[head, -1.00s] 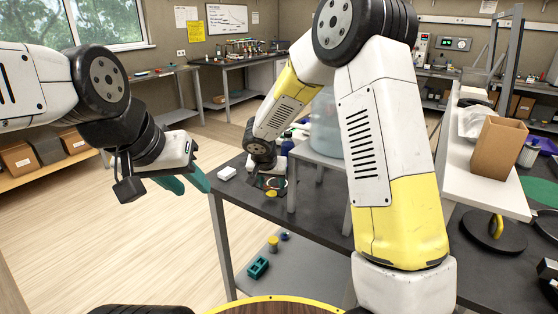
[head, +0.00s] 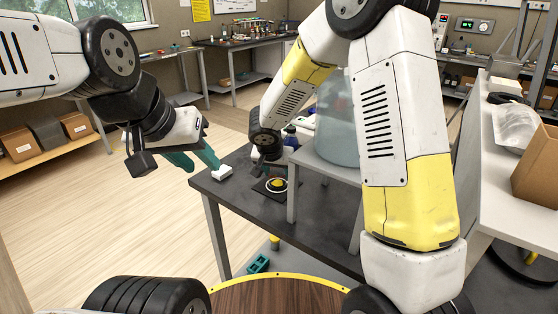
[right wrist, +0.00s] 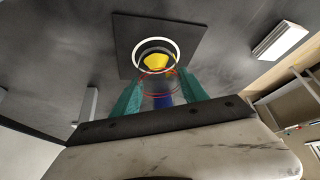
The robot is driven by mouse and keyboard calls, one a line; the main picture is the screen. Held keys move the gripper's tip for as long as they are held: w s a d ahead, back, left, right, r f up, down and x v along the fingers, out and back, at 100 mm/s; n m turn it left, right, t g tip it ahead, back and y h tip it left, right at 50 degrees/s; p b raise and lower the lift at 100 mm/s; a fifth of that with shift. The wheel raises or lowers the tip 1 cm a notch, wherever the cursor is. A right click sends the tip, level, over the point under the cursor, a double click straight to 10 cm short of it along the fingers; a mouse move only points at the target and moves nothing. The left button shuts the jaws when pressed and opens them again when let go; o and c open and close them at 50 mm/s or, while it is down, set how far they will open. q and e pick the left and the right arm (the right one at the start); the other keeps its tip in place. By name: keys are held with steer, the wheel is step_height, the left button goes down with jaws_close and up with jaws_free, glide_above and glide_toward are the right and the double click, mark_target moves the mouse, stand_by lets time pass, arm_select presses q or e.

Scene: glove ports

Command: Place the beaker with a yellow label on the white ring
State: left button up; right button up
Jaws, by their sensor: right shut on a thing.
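The white ring (right wrist: 172,47) lies on a black square mat (right wrist: 190,36); in the head view the mat (head: 261,190) is near the table's left part. My right gripper (right wrist: 158,84) is shut on the clear beaker (right wrist: 160,84), whose reddish rim line shows between the green fingers. A yellow patch (right wrist: 156,62), apparently its label, appears inside the ring's outline. I cannot tell whether the beaker touches the mat. In the head view my right arm partly hides the beaker. My left gripper (head: 203,166) is open and empty, left of the table.
A white block (head: 222,171) lies at the dark table's (head: 240,197) left corner. A large clear vessel (head: 337,125) stands on a grey raised stand (head: 325,168) right of the mat. A blue-capped bottle (head: 290,136) stands behind my right gripper. A teal block (head: 259,263) is on the lower shelf.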

steer(key=shift+f, duration=0.3)
steer(key=o, duration=1.4)
steer(key=shift+c, duration=0.2)
steer(key=shift+r, duration=0.1)
steer(key=v, duration=1.2)
